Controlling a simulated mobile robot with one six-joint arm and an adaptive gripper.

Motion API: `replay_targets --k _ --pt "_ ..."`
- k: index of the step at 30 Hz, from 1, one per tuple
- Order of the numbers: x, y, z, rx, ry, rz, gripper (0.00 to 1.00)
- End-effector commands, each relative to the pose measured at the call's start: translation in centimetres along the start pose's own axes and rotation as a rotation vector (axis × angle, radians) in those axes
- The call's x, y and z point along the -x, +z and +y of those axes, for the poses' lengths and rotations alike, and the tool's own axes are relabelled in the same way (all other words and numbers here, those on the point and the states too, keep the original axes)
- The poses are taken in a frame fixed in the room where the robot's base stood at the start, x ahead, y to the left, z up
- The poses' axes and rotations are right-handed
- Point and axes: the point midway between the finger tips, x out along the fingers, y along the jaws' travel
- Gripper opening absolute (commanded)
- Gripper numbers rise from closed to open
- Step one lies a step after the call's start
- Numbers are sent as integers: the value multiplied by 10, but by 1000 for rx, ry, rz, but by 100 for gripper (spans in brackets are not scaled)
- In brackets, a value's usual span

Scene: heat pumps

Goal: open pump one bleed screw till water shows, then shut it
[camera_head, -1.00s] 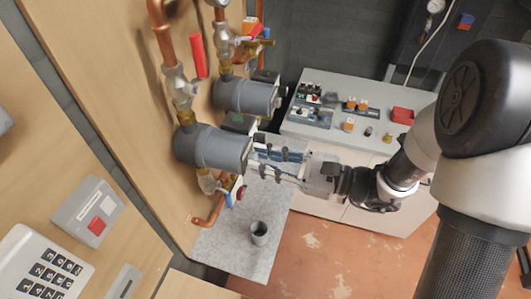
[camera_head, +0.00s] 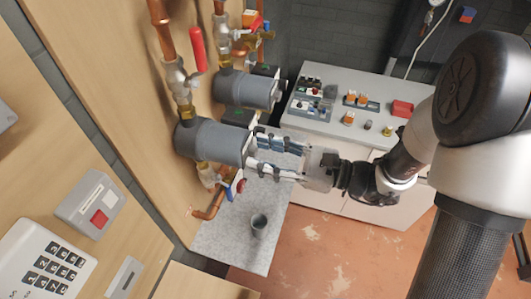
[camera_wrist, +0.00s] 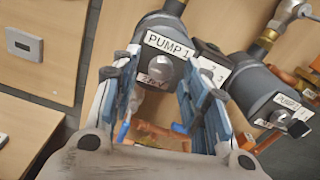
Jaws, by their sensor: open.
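Pump one is the nearer grey cylinder (camera_head: 215,146) on the wooden wall in the head view. In the wrist view its round end face (camera_wrist: 178,72) carries a PUMP 1 label. A small round grey part, apparently the bleed screw (camera_wrist: 155,63), sits on that face above a small white label (camera_wrist: 153,82). My gripper (camera_head: 256,151) is open in front of this face. In the wrist view its blue-padded fingers (camera_wrist: 158,78) stand on either side of the face with nothing between them. I cannot tell whether the fingertips touch the pump. I see no water.
A second grey pump (camera_head: 243,91) hangs just behind. A red-handled valve (camera_head: 197,50) sits on the pipe above pump one. A bench (camera_head: 365,89) with small parts is at the back.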

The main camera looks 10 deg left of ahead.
Motion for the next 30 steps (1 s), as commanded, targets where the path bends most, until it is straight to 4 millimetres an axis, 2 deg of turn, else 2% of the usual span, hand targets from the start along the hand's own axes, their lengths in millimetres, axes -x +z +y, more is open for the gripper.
replay_targets --k 8,11,14,24,30 --pt "1 1 0 1 -1 -1 43" --pt "7 0 -1 2 -2 -1 43" --pt "22 0 -2 1 -5 0 43" --pt "93 0 -2 2 -7 1 43" --pt "116 0 -1 1 -2 -1 43"
